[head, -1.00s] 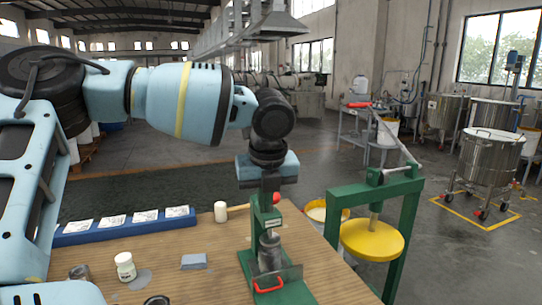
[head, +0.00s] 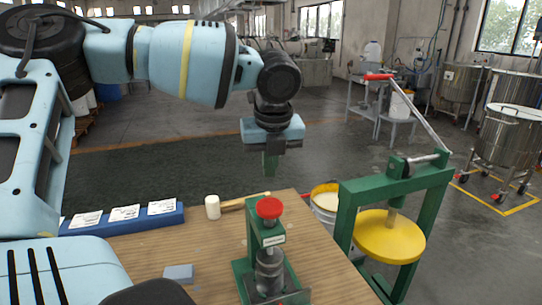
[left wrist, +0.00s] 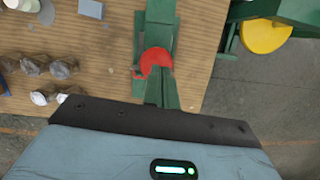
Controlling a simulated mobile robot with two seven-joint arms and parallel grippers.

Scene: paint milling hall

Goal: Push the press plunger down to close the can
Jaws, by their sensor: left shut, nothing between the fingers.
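The small green press (head: 254,235) stands near the table's front right edge. Its plunger has a round red knob (head: 269,207) on top, seen also in the left wrist view (left wrist: 156,61). A grey metal can (head: 268,272) stands upright in the press below the plunger; I cannot tell whether its lid is seated. My left gripper (head: 270,174) is shut and empty, its green fingers pointing down. In the head view it hangs above and apart from the knob, seemingly a little behind it. My right gripper is out of view.
A larger green press with a yellow plate (head: 390,238) stands right of the table, beside a white bucket (head: 324,204). A mallet (head: 213,207), a blue rack with white cards (head: 170,219) and a grey block (head: 178,273) lie on the table. Jars (left wrist: 64,67) stand left in the wrist view.

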